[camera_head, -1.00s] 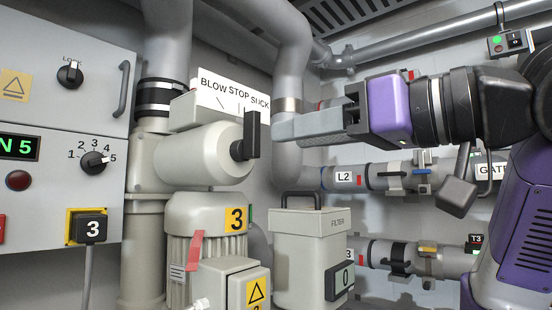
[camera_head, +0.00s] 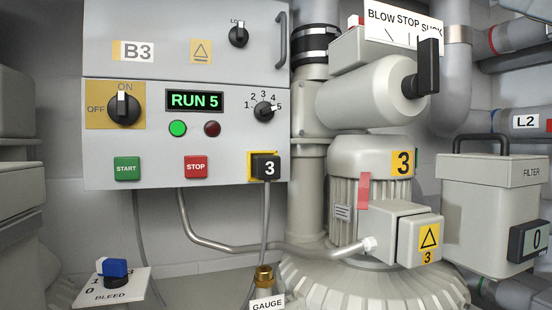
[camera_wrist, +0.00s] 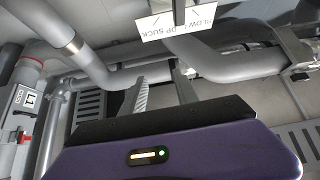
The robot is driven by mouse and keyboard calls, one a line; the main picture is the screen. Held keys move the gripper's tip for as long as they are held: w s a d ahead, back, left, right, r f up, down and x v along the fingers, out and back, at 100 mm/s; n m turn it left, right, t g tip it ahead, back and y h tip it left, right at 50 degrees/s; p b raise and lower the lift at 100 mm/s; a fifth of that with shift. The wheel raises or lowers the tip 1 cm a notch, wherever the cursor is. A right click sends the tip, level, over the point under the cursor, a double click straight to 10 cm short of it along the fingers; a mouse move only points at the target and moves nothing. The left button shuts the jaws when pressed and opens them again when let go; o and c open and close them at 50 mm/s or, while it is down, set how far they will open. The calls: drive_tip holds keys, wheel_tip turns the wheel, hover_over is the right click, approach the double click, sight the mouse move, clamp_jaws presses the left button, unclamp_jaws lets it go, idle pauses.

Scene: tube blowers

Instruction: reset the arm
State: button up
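My gripper (camera_wrist: 160,88) shows only in the wrist view. Its two grey fingers stand apart with nothing between them. The dark selector lever (camera_head: 428,66) stands upright at the end of the pale valve body (camera_head: 365,90) in the head view. Its BLOW STOP SUCK sign (camera_head: 403,24) is behind it; the sign also shows at the top of the wrist view (camera_wrist: 160,26), beyond the fingertips. My gripper looks clear of the lever. My arm is out of the head view.
The control panel (camera_head: 225,140) reads RUN 5, with a lit green lamp (camera_head: 178,128). Motor 3 (camera_head: 352,165), a filter box (camera_head: 490,205) and a blue BLEED handle (camera_head: 115,267) stand below. Grey pipes (camera_wrist: 85,55) run close beyond my gripper.

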drive_tip(key=w+d+f+m+t+h, duration=0.1)
drive_tip(key=d+f+m+h, duration=0.15)
drive_tip(key=f, duration=0.35)
drive_tip(key=w+d+f+m+h, duration=0.2)
drive_tip(key=f+m+h, duration=0.15)
drive_tip(key=f, duration=0.25)
drive_tip(key=w+d+f+m+t+h, duration=0.1)
drive_tip(key=d+f+m+h, duration=0.1)
drive_tip(key=f+h, duration=0.25)
drive_tip(key=s+a+f+m+g+h, duration=0.1)
drive_tip(key=s+f+h, duration=0.1)
drive_tip(key=f, duration=0.8)
drive_tip(key=s+a+f+m+g+h, duration=0.1)
drive_tip(key=f+h, duration=0.1)
drive_tip(key=f, duration=0.9)
drive_tip(key=s+a+f+n+g+y, duration=0.2)
drive_tip(key=s+a+f+g, duration=0.1)
drive_tip(key=s+f, duration=0.6)
drive_tip(key=s+a+f+n+g+y, duration=0.2)
drive_tip(key=s+a+f, duration=0.3)
drive_tip(key=s+f, duration=0.5)
drive_tip(key=s+a+f+n+g+y, duration=0.2)
drive_tip(key=s+a+f+g, duration=0.2)
drive_tip(key=s+f, duration=0.5)
wheel_tip(320, 180, down, 2)
drive_tip(key=shift+s+a+f+g, duration=0.1)
drive_tip(key=shift+s+a+g, duration=0.15)
drive_tip(key=shift+a, duration=0.25)
